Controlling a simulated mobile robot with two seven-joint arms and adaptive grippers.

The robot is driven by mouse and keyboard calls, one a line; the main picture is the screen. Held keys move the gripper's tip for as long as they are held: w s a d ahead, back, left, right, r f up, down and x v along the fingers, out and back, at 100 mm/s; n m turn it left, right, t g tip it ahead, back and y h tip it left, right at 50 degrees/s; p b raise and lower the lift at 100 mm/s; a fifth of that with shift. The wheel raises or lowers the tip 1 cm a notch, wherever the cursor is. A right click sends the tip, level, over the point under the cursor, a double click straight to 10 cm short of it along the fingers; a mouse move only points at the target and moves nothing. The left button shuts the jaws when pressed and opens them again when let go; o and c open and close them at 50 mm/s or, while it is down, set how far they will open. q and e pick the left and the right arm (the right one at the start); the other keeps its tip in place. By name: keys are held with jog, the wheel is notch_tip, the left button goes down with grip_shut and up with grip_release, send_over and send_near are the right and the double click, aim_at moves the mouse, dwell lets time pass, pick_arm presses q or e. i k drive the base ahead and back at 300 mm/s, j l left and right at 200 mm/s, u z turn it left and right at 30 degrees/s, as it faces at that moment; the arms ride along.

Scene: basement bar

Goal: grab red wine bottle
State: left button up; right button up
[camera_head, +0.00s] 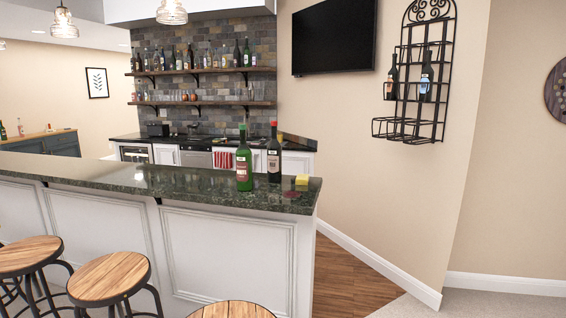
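Two bottles stand upright near the right end of the dark green bar counter (150,184). The label text is too small to read, so I cannot tell for certain which holds red wine. More dark bottles, such as one at the left of the wall rack (392,82), stand in that rack. Neither of my grippers is in view.
A small yellow object (302,180) and a flat dark red item (291,194) lie right of the bottles. Wooden stools (110,277) stand before the bar. Shelves (205,71) with many bottles hang behind. Wood floor (345,280) is clear right of the bar.

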aim_at(274, 149)
jog(key=l+u, duration=0.1)
jog(key=l, duration=0.95)
jog(key=i+l, duration=0.15)
jog(key=l, duration=0.2)
jog(key=i+l+u, duration=0.1)
jog(key=l, duration=0.25)
jog(key=i+l+u, duration=0.1)
jog(key=i+l, duration=0.15)
jog(key=l, duration=0.1)
